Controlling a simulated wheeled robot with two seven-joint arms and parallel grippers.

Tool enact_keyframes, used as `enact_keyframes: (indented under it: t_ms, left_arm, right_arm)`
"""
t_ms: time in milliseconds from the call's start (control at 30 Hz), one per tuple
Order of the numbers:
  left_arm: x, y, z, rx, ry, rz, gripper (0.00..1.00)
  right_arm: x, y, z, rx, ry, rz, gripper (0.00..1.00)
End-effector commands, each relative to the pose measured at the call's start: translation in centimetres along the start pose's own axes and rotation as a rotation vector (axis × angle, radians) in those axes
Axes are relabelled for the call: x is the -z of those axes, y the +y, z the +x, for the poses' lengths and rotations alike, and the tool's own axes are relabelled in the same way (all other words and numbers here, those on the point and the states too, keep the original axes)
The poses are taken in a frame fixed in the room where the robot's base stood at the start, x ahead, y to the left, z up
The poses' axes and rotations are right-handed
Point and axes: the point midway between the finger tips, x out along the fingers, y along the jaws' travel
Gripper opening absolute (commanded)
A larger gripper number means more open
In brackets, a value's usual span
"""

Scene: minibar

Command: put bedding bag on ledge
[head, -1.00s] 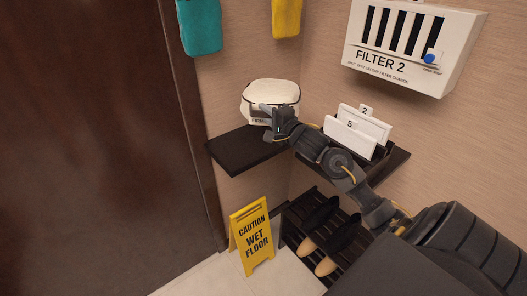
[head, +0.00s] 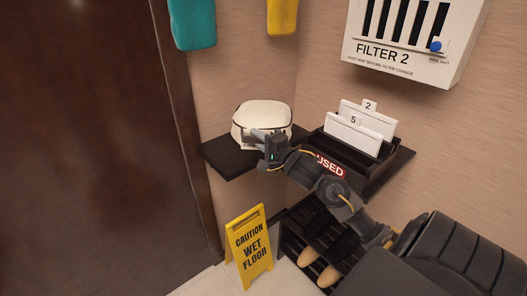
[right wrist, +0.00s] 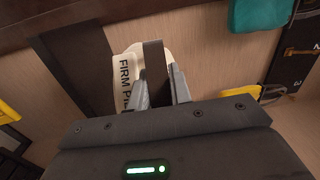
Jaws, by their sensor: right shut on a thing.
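The bedding bag (head: 264,114) is white with dark trim. It is upright over the dark corner ledge (head: 226,160), low against it; I cannot tell if its full weight rests there. My right gripper (head: 261,136) is at the bag's near side. In the right wrist view its fingers (right wrist: 158,82) are shut on a dark strip at the bag, and the bag's white side (right wrist: 126,78) shows printed letters beginning "FIRM PI". The gripper hides part of the bag's front. My left gripper is not in view.
A dark rack with white numbered cards (head: 353,133) stands just right of the ledge. A filter box (head: 400,40) hangs above. A yellow wet-floor sign (head: 249,246) and shoes on a slatted rack (head: 291,252) are below. A dark door (head: 85,150) is left.

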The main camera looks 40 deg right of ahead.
Motion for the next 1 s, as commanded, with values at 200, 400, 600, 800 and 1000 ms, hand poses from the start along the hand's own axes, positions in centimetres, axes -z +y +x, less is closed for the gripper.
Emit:
enact_keyframes:
  t_ms: [200, 400, 600, 800, 1000]
  left_arm:
    - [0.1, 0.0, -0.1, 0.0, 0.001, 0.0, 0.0]
    - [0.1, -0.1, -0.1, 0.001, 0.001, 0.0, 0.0]
    - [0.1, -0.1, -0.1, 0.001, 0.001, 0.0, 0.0]
    - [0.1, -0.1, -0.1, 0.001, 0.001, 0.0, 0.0]
    - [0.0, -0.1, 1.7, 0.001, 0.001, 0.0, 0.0]
  right_arm:
    - [-4.3, -3.2, -5.3, 0.016, -0.012, -0.008, 0.0]
    - [-5.9, -5.8, -8.2, 0.019, 0.008, -0.018, 0.0]
    - [-5.6, -5.4, -8.0, 0.018, 0.02, -0.016, 0.0]
    - [-5.6, -5.3, -8.0, 0.019, 0.021, -0.02, 0.0]
    - [-5.1, -4.2, -7.2, 0.021, 0.02, -0.027, 0.0]
